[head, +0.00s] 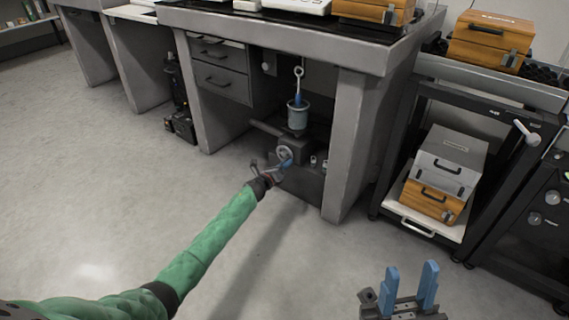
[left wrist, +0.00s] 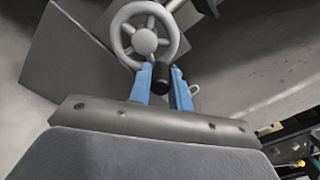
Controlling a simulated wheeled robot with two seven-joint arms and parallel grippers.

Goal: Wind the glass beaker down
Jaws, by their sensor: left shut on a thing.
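The glass beaker (head: 297,119) stands under the weighing table in the head view, upright on a dark grey stand. A hook-like rod with a ring top (head: 299,73) hangs into it. Below is a grey handwheel (head: 284,152); it also shows large in the left wrist view (left wrist: 145,41). My left gripper (head: 286,164) is at the wheel's lower rim. In the left wrist view its blue fingers (left wrist: 164,84) are shut on the wheel's black handle (left wrist: 161,73). My right gripper (head: 412,287) is at the lower right of the head view, fingers apart and empty.
The stone weighing table (head: 352,145) has thick legs on both sides of the stand. Drawers (head: 222,80) are at its left. A black cart (head: 390,170) with cases stands at the right. The floor (head: 120,190) in front is clear.

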